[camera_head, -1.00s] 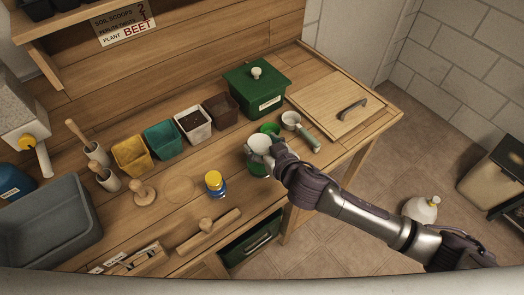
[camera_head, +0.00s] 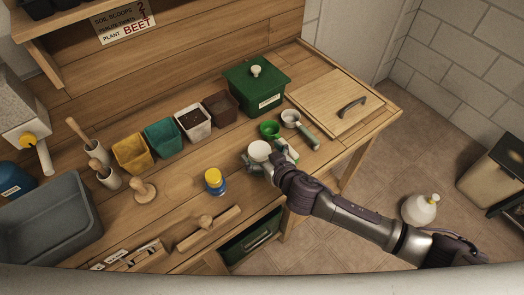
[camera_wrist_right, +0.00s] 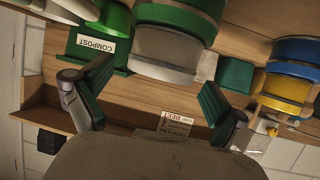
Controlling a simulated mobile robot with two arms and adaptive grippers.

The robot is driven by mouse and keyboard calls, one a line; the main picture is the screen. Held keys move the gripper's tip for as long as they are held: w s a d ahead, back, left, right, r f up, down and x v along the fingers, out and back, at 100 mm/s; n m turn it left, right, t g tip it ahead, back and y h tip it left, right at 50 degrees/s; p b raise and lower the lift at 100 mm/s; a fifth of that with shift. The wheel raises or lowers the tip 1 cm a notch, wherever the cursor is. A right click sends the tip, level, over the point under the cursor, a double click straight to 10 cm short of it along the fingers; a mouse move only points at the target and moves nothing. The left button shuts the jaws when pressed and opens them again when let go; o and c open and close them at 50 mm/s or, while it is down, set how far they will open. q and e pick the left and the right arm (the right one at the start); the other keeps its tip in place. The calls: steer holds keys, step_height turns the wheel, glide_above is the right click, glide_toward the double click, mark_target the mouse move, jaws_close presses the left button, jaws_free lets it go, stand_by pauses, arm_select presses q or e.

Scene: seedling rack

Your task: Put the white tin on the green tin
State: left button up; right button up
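The white tin (camera_head: 259,150) stands at the middle of the bench's front side; it also shows in the right wrist view (camera_wrist_right: 170,50). The green tin (camera_wrist_right: 182,12) is directly against its lower end, so the white tin appears upright on the green tin. In the head view the green tin is mostly hidden by the gripper and white tin. My right gripper (camera_head: 272,160) is beside the tins. In the right wrist view its fingers (camera_wrist_right: 154,76) are spread, with gaps at both sides of the white tin. My left gripper is not in view.
A yellow-and-blue tin (camera_head: 214,181) stands to the left. Behind are several pots and a lidded green compost box (camera_head: 257,88). A wooden board (camera_head: 334,101) lies at right.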

steer(key=shift+r, duration=0.2)
steer(key=shift+s+d, duration=0.15)
steer(key=shift+s, duration=0.1)
steer(key=b+v, duration=0.1)
steer(key=v, duration=1)
steer(key=shift+s+r+b, duration=0.15)
steer(key=shift+b, duration=0.15)
steer(key=shift+d, duration=0.1)
